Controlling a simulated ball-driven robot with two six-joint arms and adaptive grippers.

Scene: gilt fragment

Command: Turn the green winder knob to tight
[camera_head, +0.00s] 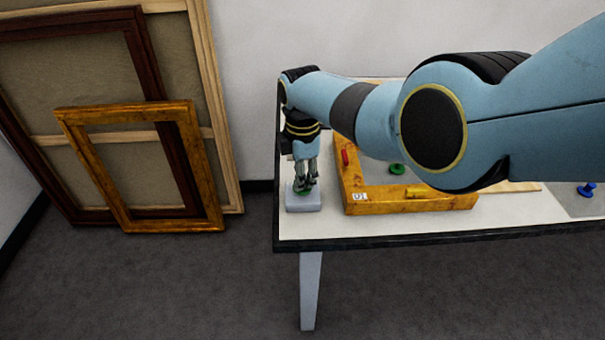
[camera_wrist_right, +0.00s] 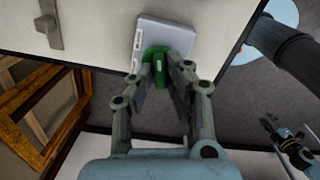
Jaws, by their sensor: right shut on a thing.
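The green winder knob (camera_wrist_right: 158,62) sits on a small pale grey block (camera_head: 305,204), near the table's left front corner. My right gripper (camera_head: 304,184) points down over the block, its fingers shut on the knob from both sides. In the right wrist view the gripper (camera_wrist_right: 160,68) has one finger on each side of the knob, and a raised green bar shows between them. Small white labels lie along the block's edge, too small to read. What seems to be my left gripper (camera_wrist_right: 282,136) hangs far off in the right wrist view; its jaws are unclear.
A gilt frame (camera_head: 410,205) with a small tag lies on the table (camera_head: 350,233), right of the block. It bears red (camera_head: 345,157) and yellow (camera_head: 416,191) pieces. Another green piece (camera_head: 397,169) and a blue piece (camera_head: 586,189) stand farther right. Large frames (camera_head: 215,170) lean left.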

